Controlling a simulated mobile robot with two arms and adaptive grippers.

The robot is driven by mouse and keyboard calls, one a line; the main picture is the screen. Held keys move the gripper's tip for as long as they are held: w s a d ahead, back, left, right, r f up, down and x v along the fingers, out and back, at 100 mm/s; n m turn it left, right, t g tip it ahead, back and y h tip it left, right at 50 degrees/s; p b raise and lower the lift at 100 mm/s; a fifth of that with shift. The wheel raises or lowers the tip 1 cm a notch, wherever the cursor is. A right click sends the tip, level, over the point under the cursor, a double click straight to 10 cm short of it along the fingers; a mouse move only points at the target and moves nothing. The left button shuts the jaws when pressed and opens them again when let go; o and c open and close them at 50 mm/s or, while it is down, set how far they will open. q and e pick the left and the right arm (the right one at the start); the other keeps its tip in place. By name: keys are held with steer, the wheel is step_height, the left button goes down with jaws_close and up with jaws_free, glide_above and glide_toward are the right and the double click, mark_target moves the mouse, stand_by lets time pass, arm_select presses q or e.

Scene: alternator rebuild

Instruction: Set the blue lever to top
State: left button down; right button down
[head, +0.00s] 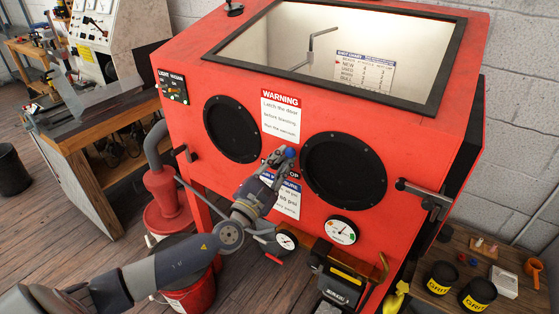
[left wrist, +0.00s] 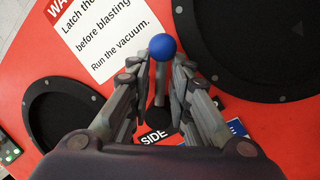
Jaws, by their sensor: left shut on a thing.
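The blue lever has a round blue knob (left wrist: 162,47) on a grey stem (left wrist: 159,88) in the left wrist view. In the head view the knob (head: 290,153) shows on the red cabinet's front, between the two black round ports. My left gripper (head: 281,163) is shut on the lever, with a finger on each side of the stem; it also shows in the left wrist view (left wrist: 160,72). The knob stands out past the fingertips. The gripper covers part of the signs behind it, where "OP" and "SIDE" can be read. My right gripper is not in view.
The red blasting cabinet (head: 225,72) has a left port (head: 231,129), a right port (head: 343,170) and a window on top. Below the ports are a gauge (head: 342,230) and a black box (head: 342,275). A workbench (head: 95,135) stands left. Black grit cans (head: 478,293) stand lower right.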

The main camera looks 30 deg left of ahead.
arm_select(q)
steer(key=shift+d+r, duration=0.15)
steer(key=shift+d, duration=0.05)
steer(key=c, duration=1.6)
jaws_free()
steer(key=shift+c, duration=0.2)
steer(key=shift+o, duration=1.1)
steer(key=shift+s+d, duration=0.1)
steer(key=shift+d, duration=0.1)
steer(key=v, duration=1.2)
